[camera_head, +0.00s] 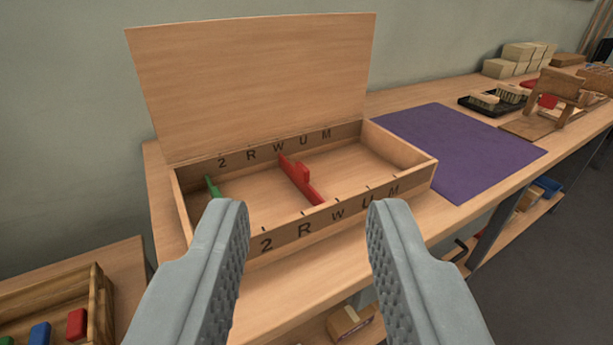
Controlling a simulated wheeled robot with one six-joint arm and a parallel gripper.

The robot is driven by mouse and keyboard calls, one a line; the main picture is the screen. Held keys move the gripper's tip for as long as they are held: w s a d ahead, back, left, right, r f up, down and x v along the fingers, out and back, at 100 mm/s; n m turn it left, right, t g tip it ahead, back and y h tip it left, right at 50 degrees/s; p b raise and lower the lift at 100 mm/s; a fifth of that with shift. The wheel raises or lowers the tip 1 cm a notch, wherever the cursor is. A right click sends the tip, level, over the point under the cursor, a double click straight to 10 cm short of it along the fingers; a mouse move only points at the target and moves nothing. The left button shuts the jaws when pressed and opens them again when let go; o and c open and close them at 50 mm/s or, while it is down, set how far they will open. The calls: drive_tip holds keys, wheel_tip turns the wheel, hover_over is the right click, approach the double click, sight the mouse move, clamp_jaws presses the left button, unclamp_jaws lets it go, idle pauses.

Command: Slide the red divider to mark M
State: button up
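The red divider (299,179) stands upright across the open wooden box (407,146), with a raised tab on it. It sits about at mark W, left of marks U and M. Letters 2, R, W, U, M run left to right along the back and front walls; front mark M (393,189) is near the right end. A green divider (212,188) stands near mark 2 at the left. My gripper (308,215) is open and empty, its fingers widely apart in front of the box. The left finger hides part of the box's front-left corner.
The box's raised lid (255,85) stands behind it. A purple mat (455,150) lies to its right on the bench. A black tray with brushes (490,102) and a wooden fixture (560,95) are farther right. A crate of coloured blocks (95,310) is lower left.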

drive_tip(key=w+d+n+g, duration=0.1)
drive_tip(key=w+n+g, duration=0.35)
drive_tip(key=w, duration=1.45)
drive_tip(key=n+g+y, duration=0.2)
drive_tip(key=g, duration=0.7)
approach(304, 166)
drive_tip(key=shift+m, duration=0.25)
drive_tip(key=x, duration=0.9)
drive_tip(key=shift+a+f, duration=0.1)
drive_tip(key=shift+f, duration=0.05)
clamp_jaws()
